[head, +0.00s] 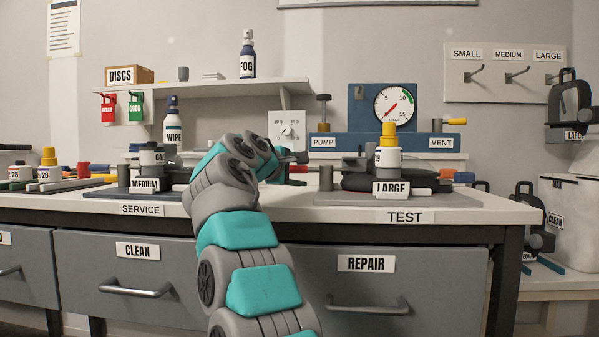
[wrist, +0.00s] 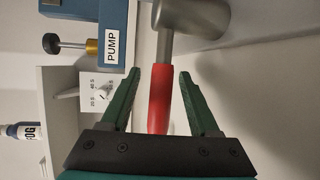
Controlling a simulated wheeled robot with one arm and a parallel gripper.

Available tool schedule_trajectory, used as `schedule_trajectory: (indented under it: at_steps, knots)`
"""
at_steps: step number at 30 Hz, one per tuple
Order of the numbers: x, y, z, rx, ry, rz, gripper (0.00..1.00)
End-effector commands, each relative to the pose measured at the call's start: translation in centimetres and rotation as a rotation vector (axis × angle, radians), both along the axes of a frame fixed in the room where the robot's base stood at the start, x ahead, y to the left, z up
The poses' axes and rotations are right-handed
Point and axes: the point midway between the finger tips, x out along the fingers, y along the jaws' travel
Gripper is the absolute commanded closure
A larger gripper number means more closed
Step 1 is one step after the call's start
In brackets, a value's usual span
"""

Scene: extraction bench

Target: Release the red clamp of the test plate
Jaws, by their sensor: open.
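The clamp's red handle (wrist: 159,98) lies between the two green fingers of my gripper (wrist: 159,71) in the wrist view. It joins a metal rod and a grey metal post (wrist: 195,18). The fingers are open, with a gap visible on each side of the handle. In the head view my gripper (head: 292,160) is by the plate's left end, next to the grey post (head: 326,177); my arm hides part of this area.
The service plate (head: 110,192) with its MEDIUM cup stands left of my arm. Behind the test plate are the blue pump panel (head: 358,142), its gauge (head: 395,106) and the VENT valve (head: 455,122). Drawers marked CLEAN and REPAIR are below the bench top.

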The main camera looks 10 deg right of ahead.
Motion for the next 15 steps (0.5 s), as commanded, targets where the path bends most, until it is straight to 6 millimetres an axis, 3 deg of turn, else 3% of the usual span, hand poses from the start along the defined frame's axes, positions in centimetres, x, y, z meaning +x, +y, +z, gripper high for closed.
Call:
schedule_trajectory:
  at_steps: [2,15]
  knots:
    - [0.0,0.0,-0.01,0.0,0.0,0.0,0.44]
    - [0.0,0.01,-0.03,-0.001,0.001,0.0,0.93]
